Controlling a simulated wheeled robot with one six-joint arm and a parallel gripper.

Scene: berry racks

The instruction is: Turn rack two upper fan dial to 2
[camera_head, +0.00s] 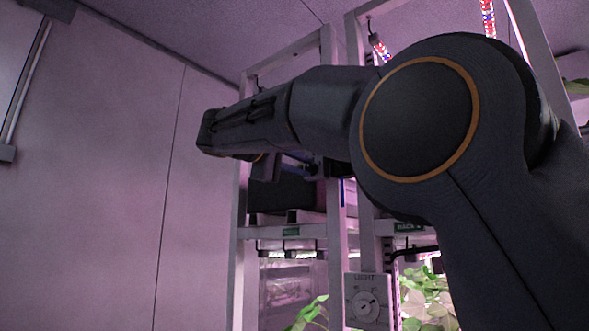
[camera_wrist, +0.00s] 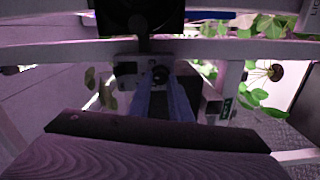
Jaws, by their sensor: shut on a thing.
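In the wrist view the two blue-grey fingers of my gripper (camera_wrist: 161,86) reach forward and close in on a small dark round knob (camera_wrist: 160,71). The knob sits on a grey plate (camera_wrist: 127,60) fixed by a white rack bar. My gripper is shut on this knob, which I take to be the upper fan dial. Its pointer and numbers cannot be read. In the head view my arm covers most of the gripper and the fan dial is hidden.
In the head view a light dial (camera_head: 365,304) on a white plate hangs lower on the rack post. A green rack label (camera_head: 408,227) is on the crossbar. Leafy plants (camera_head: 428,296) stand behind. A bare wall (camera_head: 100,170) is at left.

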